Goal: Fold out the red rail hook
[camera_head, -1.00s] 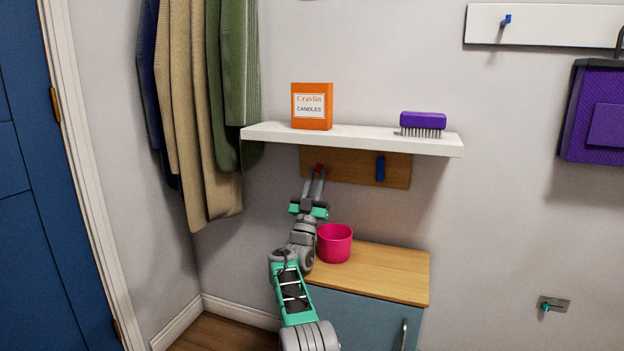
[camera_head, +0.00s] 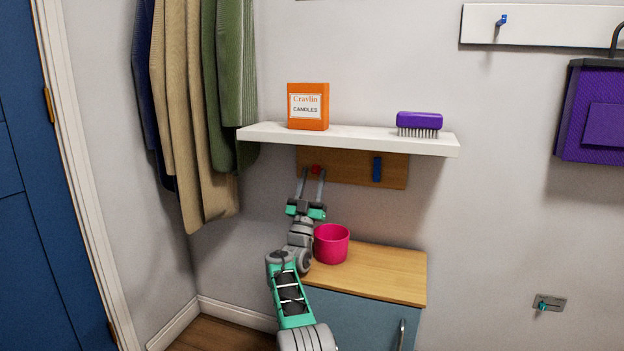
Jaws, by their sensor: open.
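The red rail hook (camera_head: 316,169) is on the left part of a wooden rail (camera_head: 345,172) fixed to the wall under the white shelf. Only a small red patch of it shows, between my fingertips. My gripper (camera_head: 314,172) points up at the rail, with its two fingers apart on either side of the red hook. I cannot tell whether the fingers touch it. A blue hook (camera_head: 377,169) lies upright against the rail to the right.
The white shelf (camera_head: 350,138) juts out just above the rail, bearing an orange candle box (camera_head: 308,107) and a purple brush (camera_head: 419,123). A pink pot (camera_head: 332,244) stands on the cabinet (camera_head: 385,272) close to my arm. Coats (camera_head: 195,110) hang at left.

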